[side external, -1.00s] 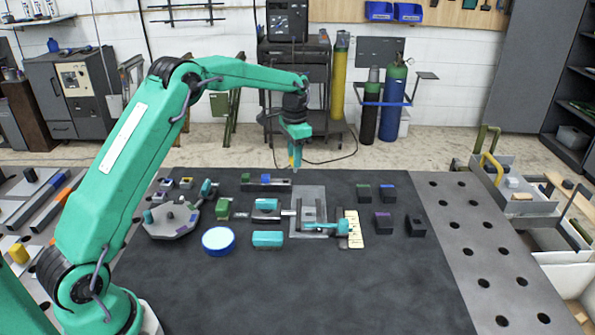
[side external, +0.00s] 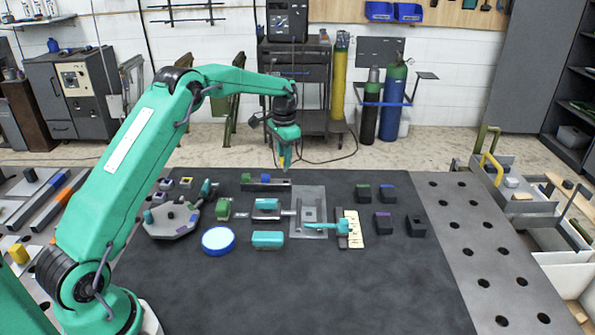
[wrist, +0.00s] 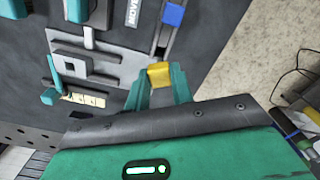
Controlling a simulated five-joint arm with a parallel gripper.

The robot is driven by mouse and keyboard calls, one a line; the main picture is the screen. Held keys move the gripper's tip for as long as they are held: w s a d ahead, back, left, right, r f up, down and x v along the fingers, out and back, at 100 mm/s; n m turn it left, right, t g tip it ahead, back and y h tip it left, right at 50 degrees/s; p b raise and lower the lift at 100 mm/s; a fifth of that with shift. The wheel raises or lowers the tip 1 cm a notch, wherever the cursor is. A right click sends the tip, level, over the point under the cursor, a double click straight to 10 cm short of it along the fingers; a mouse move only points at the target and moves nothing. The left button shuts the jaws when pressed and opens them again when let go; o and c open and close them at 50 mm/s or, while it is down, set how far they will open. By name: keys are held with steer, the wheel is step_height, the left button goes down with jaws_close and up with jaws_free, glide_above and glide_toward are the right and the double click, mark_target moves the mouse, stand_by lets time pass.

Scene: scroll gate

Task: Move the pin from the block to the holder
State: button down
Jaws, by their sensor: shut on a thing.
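My gripper (side external: 284,168) hangs above the far side of the dark work mat, near the long rail. It is shut on a yellow piece, which I take to be the pin; it shows between the teal fingers in the wrist view (wrist: 159,74). The long rail (side external: 276,187) carries a green block (side external: 246,178) and a blue block (side external: 265,178). Small dark blocks with coloured tops, among them a green-topped one (side external: 363,193) and a purple-topped one (side external: 382,222), stand at right. I cannot tell which thing is the holder.
A grey gate plate (side external: 309,194) lies mid-mat, with a teal lever (side external: 325,227) and a cream scale (side external: 355,228) beside it. A teal block (side external: 268,239), a blue-rimmed disc (side external: 218,240) and a grey octagonal tray (side external: 165,235) stand left. The front mat is clear.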

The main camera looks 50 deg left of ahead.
mark_target(285, 171)
steer(key=shift+f, duration=1.25)
steer(key=shift+f, duration=1.85)
stand_by(2.0)
steer(key=c, duration=0.7)
jaws_free()
steer(key=shift+o, duration=0.2)
steer(key=shift+r, duration=0.15)
steer(key=shift+r, duration=3.35)
